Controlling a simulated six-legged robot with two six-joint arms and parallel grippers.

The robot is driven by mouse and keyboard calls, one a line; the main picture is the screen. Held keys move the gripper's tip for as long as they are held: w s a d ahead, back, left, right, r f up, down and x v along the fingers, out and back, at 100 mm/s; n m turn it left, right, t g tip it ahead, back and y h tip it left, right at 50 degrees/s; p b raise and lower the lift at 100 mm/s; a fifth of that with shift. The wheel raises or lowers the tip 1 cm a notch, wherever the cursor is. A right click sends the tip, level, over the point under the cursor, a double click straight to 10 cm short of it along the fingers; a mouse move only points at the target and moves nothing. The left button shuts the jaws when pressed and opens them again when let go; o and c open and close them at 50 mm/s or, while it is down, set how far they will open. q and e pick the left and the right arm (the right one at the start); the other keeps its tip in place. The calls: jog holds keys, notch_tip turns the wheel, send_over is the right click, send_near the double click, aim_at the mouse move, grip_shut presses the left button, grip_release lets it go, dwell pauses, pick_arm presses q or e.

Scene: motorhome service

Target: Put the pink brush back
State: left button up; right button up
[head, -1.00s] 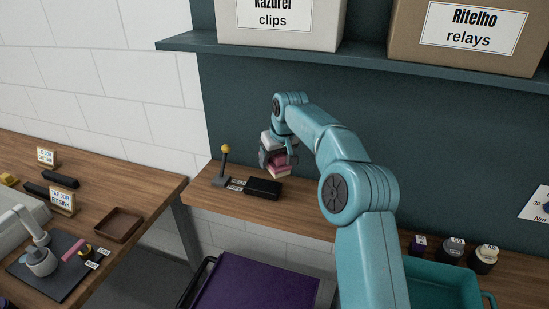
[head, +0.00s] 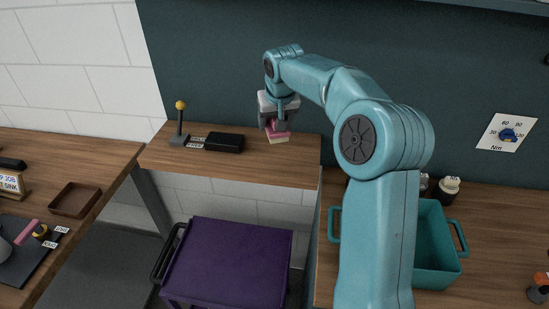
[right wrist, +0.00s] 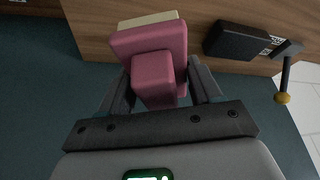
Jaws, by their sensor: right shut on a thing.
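The pink brush (head: 279,134) is a pink block with a pale cream underside. My right gripper (head: 277,126) is shut on it, over the wooden ledge against the dark wall. In the right wrist view the pink brush (right wrist: 150,45) sits between the two dark fingers of the right gripper (right wrist: 160,82), with its cream edge facing away from me. I cannot tell whether it touches the ledge. My left gripper is not in view.
On the ledge, a black box (head: 225,142) and a yellow-knobbed lever (head: 180,120) stand left of the brush. A purple-topped cart (head: 230,262) is below. A teal bin (head: 435,260) is at right. A brown tray (head: 76,200) stands on the left bench.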

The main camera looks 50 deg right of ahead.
send_near(274, 153)
jog(key=x, duration=0.5)
jog(key=shift+w+d+p, duration=0.15)
jog(key=shift+p, duration=0.25)
jog(key=shift+w+d+f, duration=0.1)
jog(key=shift+d+f, duration=0.05)
jog(key=shift+f, duration=0.25)
jog(key=shift+f, duration=0.1)
jog(key=o, duration=0.9)
jog(key=shift+o, duration=0.2)
